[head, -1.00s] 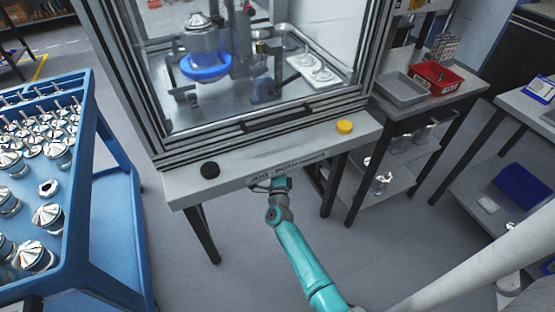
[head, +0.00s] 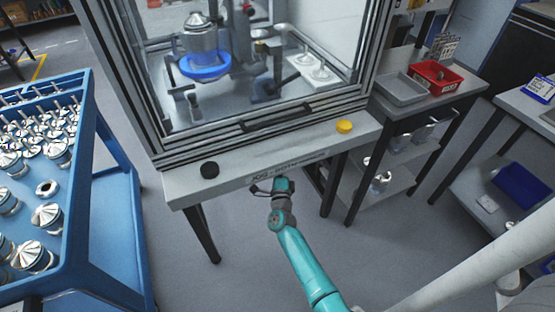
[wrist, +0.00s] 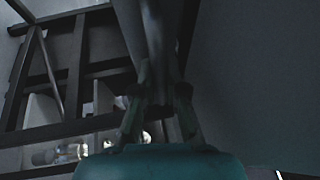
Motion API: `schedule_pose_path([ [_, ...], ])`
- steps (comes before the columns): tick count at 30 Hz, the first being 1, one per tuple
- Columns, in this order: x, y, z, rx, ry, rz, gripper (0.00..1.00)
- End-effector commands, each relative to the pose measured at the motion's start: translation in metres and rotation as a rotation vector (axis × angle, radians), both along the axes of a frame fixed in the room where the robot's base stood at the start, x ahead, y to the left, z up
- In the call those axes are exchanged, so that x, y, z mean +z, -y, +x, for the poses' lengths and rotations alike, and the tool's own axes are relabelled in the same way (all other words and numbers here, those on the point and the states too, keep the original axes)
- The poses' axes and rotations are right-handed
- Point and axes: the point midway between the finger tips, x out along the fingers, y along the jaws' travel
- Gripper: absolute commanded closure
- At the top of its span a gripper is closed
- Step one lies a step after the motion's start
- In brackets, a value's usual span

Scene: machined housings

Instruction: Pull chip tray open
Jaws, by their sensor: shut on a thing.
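My gripper (head: 262,188) is low in front of the bench's front edge, below the enclosed machine. In the wrist view my gripper (wrist: 161,95) has its two fingers on either side of a narrow grey part, which I take to be the chip tray (wrist: 158,45), and is shut on it. Most of the tray is hidden or too dark to tell apart. In the head view the bench top and my arm hide it, so how far out it stands cannot be told.
The bench (head: 230,182) carries a black button (head: 209,170) and a yellow button (head: 344,127). A blue cart (head: 105,215) with machined parts stands left. A side table (head: 430,98) with a red bin (head: 436,75) stands right. Open floor lies in front.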

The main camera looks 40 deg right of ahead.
Motion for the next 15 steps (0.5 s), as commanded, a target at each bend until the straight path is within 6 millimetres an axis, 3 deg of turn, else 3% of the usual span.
schedule_pose_path([
  [15, -0.002, -0.04, -0.137, 0.001, -0.006, 0.001, 1.0],
])
